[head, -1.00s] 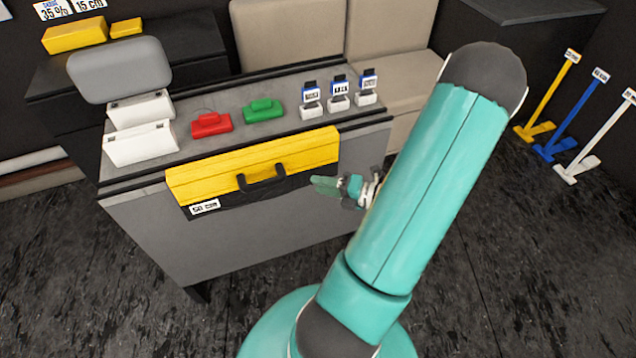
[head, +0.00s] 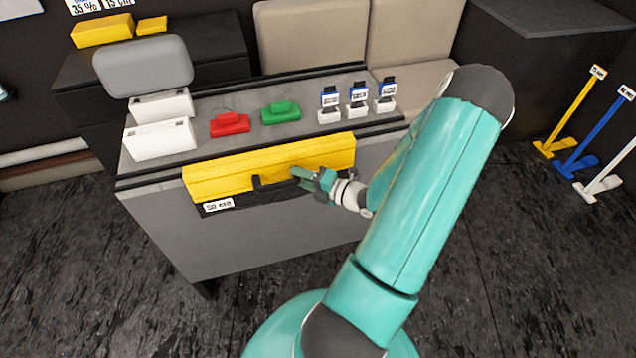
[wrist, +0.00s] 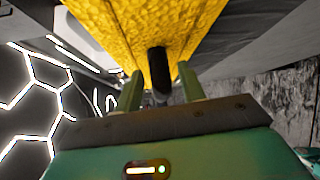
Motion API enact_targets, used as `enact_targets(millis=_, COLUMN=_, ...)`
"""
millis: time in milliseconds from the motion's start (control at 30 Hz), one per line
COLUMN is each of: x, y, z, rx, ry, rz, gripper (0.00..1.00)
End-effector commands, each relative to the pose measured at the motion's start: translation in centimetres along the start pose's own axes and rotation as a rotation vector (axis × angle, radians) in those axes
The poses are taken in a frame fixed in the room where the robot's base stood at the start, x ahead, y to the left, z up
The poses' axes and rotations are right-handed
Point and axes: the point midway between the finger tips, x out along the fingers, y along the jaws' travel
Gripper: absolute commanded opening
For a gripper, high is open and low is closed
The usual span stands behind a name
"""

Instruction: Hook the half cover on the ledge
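The yellow and black cover (head: 225,178) lies along the front edge of the grey counter, its black lower part hanging against the front face. A white label sits at its lower left corner. Its black handle (head: 268,186) sticks out in front. My gripper (head: 308,178) is at the right part of the handle. In the wrist view, my gripper's two green fingers (wrist: 162,88) are apart, with the black handle (wrist: 158,70) between them and gaps visible beside it. The yellow face (wrist: 130,28) fills the top. I cannot tell how the cover sits on the ledge.
The counter top (head: 222,104) holds white boxes (head: 160,140), a red tool (head: 229,124), a green tool (head: 281,112) and small white-and-blue bottles (head: 357,98). Yellow, blue and white stands (head: 570,120) are at the right. The dark floor (head: 500,280) before the counter is clear.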

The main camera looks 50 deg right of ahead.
Motion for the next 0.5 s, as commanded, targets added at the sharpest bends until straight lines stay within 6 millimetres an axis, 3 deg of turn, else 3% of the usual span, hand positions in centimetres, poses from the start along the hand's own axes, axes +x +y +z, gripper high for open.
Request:
enact_targets(millis=200, x=1.7, y=0.0, z=0.0, rx=0.001, ry=0.001, rz=0.0, gripper=0.4)
enact_targets(millis=467, x=1.8, y=0.0, z=0.0, rx=0.0, ry=0.0, rz=0.0, gripper=0.4)
enact_targets(millis=500, x=1.8, y=0.0, z=0.0, rx=0.0, ry=0.0, rz=-0.001, gripper=0.34)
